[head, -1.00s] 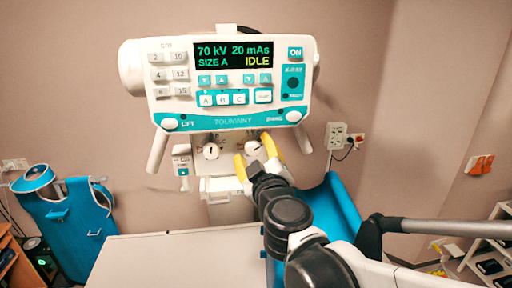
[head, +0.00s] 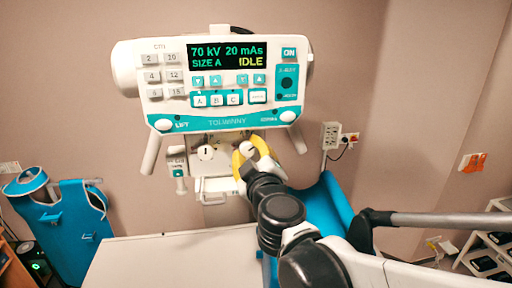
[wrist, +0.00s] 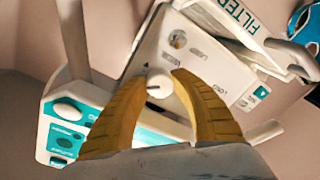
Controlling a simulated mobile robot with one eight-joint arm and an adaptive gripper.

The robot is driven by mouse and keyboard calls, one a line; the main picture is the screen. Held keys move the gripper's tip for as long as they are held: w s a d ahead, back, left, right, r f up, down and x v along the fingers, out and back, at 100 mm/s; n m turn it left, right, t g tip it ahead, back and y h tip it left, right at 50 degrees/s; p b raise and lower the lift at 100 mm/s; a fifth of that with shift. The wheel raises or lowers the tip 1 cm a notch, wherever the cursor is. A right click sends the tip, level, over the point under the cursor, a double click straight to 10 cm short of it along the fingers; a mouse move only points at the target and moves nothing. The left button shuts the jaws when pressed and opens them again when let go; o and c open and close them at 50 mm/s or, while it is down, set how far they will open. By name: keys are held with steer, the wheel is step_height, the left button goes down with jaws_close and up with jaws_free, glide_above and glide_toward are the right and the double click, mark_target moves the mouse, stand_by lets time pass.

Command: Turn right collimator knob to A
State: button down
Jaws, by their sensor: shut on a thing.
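The right collimator knob (head: 247,150) is a small round white knob below the console. My gripper (head: 249,149) has its yellow fingers on either side of it, shut on it. In the wrist view the knob (wrist: 158,84) sits between the curved fingertips of my gripper (wrist: 160,80), with a short dark mark on its face. The left collimator knob (head: 206,153) is free, with an upright dark mark.
The white and teal console (head: 220,122) hangs just above the knobs, its screen reading "SIZE A" and "IDLE". A handle (head: 214,198) is below. The white table (head: 160,262) lies in front, and a blue apron (head: 70,235) hangs at left.

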steer(key=n, duration=0.3)
steer(key=shift+n+b, duration=0.35)
steer(key=shift+n, duration=0.05)
steer(key=n, duration=0.3)
steer(key=shift+n, duration=0.3)
steer(key=n+b, duration=0.1)
steer(key=n, duration=0.2)
steer(key=shift+h, duration=0.3)
steer(key=shift+n, duration=1.9)
steer(key=c, duration=1)
jaws_free()
steer(key=shift+a, duration=0.1)
